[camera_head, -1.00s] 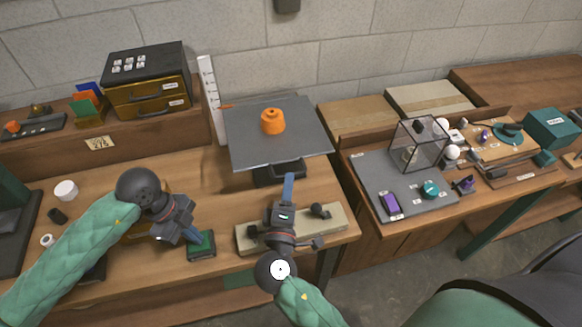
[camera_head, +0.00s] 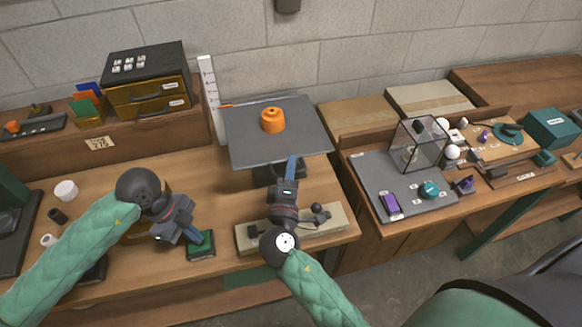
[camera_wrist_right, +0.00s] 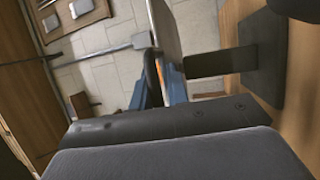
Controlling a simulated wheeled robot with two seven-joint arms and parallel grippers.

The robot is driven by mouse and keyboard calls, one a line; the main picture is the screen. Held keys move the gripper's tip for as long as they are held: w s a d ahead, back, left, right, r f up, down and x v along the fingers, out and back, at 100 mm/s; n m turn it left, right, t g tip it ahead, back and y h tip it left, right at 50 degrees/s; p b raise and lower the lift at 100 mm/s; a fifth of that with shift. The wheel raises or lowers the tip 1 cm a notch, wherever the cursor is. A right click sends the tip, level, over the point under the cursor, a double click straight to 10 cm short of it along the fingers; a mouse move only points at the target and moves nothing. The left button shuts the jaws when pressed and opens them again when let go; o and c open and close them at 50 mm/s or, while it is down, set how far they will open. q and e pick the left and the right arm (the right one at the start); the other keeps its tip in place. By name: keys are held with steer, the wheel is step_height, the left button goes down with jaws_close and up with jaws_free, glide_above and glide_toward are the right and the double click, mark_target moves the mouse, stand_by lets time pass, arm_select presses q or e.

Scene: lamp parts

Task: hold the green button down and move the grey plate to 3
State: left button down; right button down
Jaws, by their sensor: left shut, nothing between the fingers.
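The grey plate (camera_head: 252,140) sits level on a black stand (camera_head: 268,172) and carries an orange ring-shaped weight (camera_head: 272,120). A white scale (camera_head: 210,98) stands at its left, with an orange pointer near the plate's back-left corner; its marks are too small to read. The green button (camera_head: 201,244) is on the bench front, with my left gripper (camera_head: 196,239) shut and empty, its tip on or at it. My right gripper (camera_head: 291,160) is at the plate's front edge. In the right wrist view its blue fingers (camera_wrist_right: 160,95) are apart, around the plate's edge (camera_wrist_right: 166,35).
A pale block (camera_head: 325,222) lies under my right wrist. A black cabinet with gold drawers (camera_head: 150,95) stands at the back left. A grey mat (camera_head: 410,200) with small parts and a glass case (camera_head: 418,145) are to the right.

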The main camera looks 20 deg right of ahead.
arm_select(q)
steer(key=shift+s+f, duration=0.1)
steer(key=shift+f, duration=0.2)
arm_select(e)
step_height(320, 180, up, 6)
steer(key=c, duration=1.5)
jaws_free()
steer(key=v, duration=0.7)
steer(key=shift+s, duration=0.35)
arm_select(q)
steer(key=shift+r, duration=0.1)
arm_select(e)
steer(key=shift+a, duration=0.1)
